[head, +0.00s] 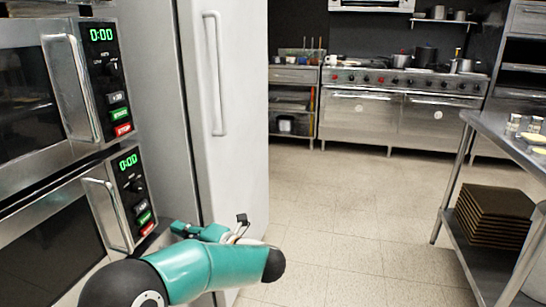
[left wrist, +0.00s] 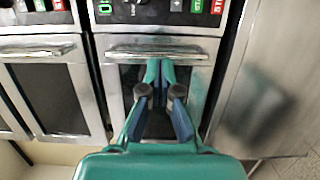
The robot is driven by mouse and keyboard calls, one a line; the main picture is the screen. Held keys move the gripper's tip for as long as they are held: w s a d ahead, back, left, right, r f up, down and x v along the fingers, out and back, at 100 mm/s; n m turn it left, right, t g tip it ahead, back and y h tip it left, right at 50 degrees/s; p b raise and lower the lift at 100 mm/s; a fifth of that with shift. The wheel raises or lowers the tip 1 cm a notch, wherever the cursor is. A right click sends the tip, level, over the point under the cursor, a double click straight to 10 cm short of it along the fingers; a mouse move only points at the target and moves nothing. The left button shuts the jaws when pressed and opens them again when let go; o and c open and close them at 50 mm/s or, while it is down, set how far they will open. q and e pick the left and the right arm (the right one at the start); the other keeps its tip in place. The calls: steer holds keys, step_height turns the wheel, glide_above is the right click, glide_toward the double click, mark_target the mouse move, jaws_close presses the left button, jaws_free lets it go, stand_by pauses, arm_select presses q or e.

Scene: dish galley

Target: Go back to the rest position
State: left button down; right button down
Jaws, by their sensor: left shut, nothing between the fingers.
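My left arm comes in at the bottom of the head view, with its teal forearm bent across the front of the lower microwave (head: 60,235). My left gripper (head: 182,228) shows partly behind the arm, close to the microwave's right side. In the left wrist view the gripper (left wrist: 160,64) is shut and empty, its fingertips together in front of a microwave door (left wrist: 185,75) and its handle (left wrist: 158,52). I cannot tell whether the fingers touch the door. My right gripper is in neither view.
An upper microwave (head: 40,90) is stacked above. A white fridge (head: 235,120) stands right of them. Stoves (head: 400,110) line the back wall. A steel table (head: 490,125) with stacked brown trays (head: 495,215) on its lower shelf is at right. The tiled floor (head: 350,215) between is clear.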

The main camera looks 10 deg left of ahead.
arm_select(q)
steer(key=s+a+f+m, duration=0.1)
steer(key=a+f+m, duration=0.2)
steer(key=a+f, duration=0.5)
step_height(320, 180, down, 13)
steer(key=d+m+t+h, duration=0.1)
steer(key=m+t+h, duration=0.35)
steer(key=m, duration=0.25)
steer(key=s+d+f+m+h, duration=0.3)
steer(key=d+f+m+h, duration=0.35)
steer(key=f, duration=0.45)
steer(key=s+d+f+m+g+h, duration=0.4)
steer(key=s+d+f+m+h, duration=0.25)
steer(key=s+d+f, duration=0.35)
steer(key=s+d+m+g+h, duration=0.45)
steer(key=s+d+m, duration=0.3)
steer(key=s, duration=0.65)
step_height(320, 180, up, 26)
steer(key=p, duration=2.6)
steer(key=shift+d+r+g+y, duration=0.15)
steer(key=shift+r+g+y, duration=0.15)
steer(key=shift+y, duration=0.1)
